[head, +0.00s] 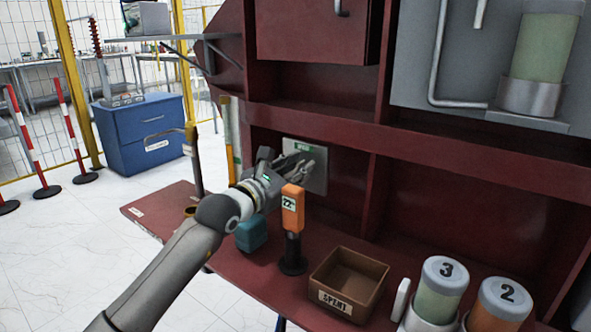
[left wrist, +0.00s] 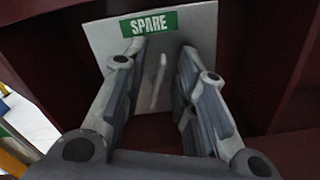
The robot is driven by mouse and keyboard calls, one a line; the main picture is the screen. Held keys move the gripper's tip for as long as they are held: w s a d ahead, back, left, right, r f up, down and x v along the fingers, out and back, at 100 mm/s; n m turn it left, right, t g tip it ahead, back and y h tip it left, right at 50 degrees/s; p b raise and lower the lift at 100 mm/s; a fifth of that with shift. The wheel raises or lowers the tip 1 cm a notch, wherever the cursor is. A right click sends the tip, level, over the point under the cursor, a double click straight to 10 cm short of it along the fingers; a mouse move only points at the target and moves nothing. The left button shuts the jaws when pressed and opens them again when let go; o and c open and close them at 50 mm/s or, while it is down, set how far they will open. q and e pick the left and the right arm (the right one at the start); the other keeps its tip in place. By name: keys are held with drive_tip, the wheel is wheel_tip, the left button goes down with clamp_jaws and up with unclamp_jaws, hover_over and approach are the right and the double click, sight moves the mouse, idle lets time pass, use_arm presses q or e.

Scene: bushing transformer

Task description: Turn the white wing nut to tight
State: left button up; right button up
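A grey plate with a green SPARE label (left wrist: 149,23) is mounted on the dark red cabinet wall; its right part shows beyond my gripper in the head view (head: 319,180). A slim, whitish upright piece, seemingly the white wing nut (left wrist: 157,82), stands out from the plate below the label. My left gripper (head: 301,163) is in front of the plate. In the left wrist view its fingers (left wrist: 163,58) are open, one on each side of the whitish piece, with gaps visible. In the head view the gripper hides the nut. My right gripper is not in view.
Below my left arm, the red shelf holds an orange handheld meter (head: 292,215) on a black stand, a teal block (head: 251,234), a brown SPENT box (head: 372,284) and jars numbered 3 (head: 439,290) and 2 (head: 496,305). A red upright (head: 378,180) borders the plate's bay.

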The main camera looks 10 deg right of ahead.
use_arm(q)
drive_tip(key=v, duration=1.2)
